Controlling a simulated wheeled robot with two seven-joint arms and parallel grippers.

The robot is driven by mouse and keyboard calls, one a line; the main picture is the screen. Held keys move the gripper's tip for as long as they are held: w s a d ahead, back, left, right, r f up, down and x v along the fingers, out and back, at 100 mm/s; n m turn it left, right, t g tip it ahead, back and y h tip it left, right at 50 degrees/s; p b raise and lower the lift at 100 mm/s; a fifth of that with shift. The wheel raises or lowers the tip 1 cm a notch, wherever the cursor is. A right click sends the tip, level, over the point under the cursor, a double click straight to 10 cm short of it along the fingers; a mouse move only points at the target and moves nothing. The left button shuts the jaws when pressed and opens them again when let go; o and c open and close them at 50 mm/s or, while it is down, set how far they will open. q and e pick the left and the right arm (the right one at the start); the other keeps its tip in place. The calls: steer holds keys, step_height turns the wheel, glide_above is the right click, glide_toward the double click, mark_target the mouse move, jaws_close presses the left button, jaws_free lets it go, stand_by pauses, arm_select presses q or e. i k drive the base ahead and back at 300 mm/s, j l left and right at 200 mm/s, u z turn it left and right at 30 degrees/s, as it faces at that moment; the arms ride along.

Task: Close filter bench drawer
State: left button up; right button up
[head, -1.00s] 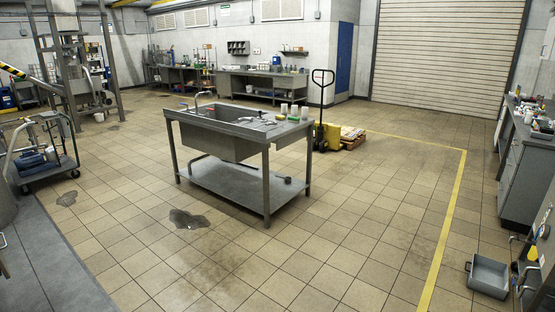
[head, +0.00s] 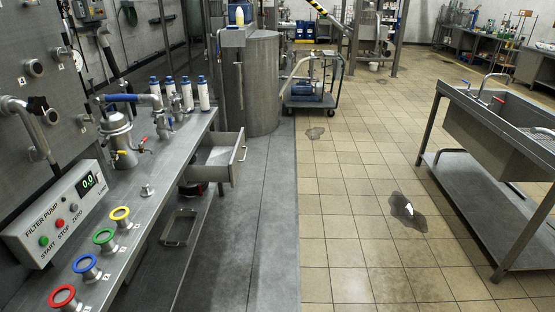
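The filter bench (head: 150,205) runs along the left side of the head view, a long grey metal bench. Its drawer (head: 228,158) stands pulled out from the bench's aisle side near the far end. The drawer's bar handle (head: 241,153) is on its front face, and part of its inside shows as pale and seemingly empty. Neither of my grippers shows in the view.
On the bench are a filter pump box (head: 62,215), coloured ring fittings (head: 103,236) and several white bottles (head: 187,93). A steel vessel (head: 262,85) stands beyond the drawer. A sink table (head: 500,150) is at right. The grey floor strip (head: 255,235) beside the bench is clear.

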mark_target(220, 158)
steer(key=i+l+u, duration=0.25)
steer(key=i, duration=0.2)
steer(key=i+l+u, duration=0.25)
steer(key=i, duration=0.2)
steer(key=k, duration=0.4)
steer(key=i+l+u, duration=0.1)
steer(key=l, duration=0.3)
steer(key=i+l, duration=0.3)
steer(key=i+l+u, duration=0.15)
steer(key=l, duration=0.3)
